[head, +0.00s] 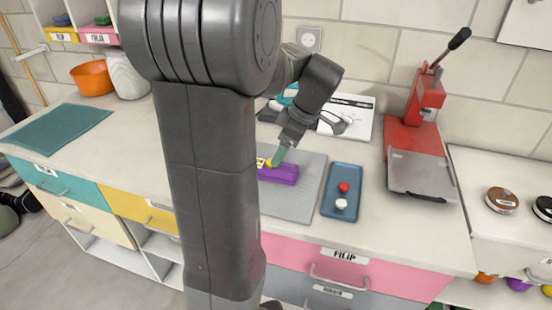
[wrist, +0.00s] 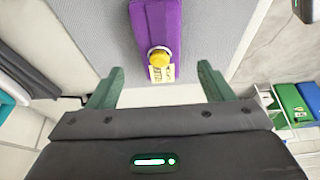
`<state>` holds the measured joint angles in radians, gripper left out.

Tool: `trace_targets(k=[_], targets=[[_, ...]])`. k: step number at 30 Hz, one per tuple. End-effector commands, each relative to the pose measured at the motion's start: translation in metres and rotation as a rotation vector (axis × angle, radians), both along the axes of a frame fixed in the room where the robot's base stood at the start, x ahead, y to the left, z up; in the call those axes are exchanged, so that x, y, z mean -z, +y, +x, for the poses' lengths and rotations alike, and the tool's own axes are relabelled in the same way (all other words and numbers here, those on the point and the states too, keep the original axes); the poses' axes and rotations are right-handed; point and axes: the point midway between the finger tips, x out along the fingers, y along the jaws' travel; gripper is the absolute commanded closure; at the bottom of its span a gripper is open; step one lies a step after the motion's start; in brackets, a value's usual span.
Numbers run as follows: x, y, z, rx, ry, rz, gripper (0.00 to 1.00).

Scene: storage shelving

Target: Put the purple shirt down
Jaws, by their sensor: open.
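The purple shirt (head: 279,174) lies as a folded block on a grey mat (head: 301,205) on the counter. In the wrist view the purple shirt (wrist: 160,22) is at the top centre, with a yellow round piece and a small printed tag at its near end. The shirt lies just beyond the fingertips in that view. In the head view my gripper (head: 277,157) is just above the shirt, and my arm hides part of the mat.
A blue tray (head: 329,207) with a red and a white item stands right of the mat. A red heat press (head: 418,140) is farther right. A white printed sheet or box lies behind. A teal cloth (head: 58,129) lies far left.

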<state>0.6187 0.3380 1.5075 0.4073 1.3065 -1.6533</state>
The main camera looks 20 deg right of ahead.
Motion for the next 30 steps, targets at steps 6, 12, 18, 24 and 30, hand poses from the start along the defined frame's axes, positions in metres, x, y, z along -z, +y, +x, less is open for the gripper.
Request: trace_targets(k=[6,12,18,24,30], targets=[[-0.035,-0.012,-0.008,0.001,-0.002,0.000,0.26],[-0.045,-0.015,-0.012,0.001,0.000,0.000,0.26],[-0.046,-0.015,-0.012,0.000,0.000,0.000,0.26],[-0.041,-0.013,-0.011,-0.001,0.001,0.001,0.26],[-0.016,-0.005,-0.005,-0.002,0.004,0.003,0.26]])
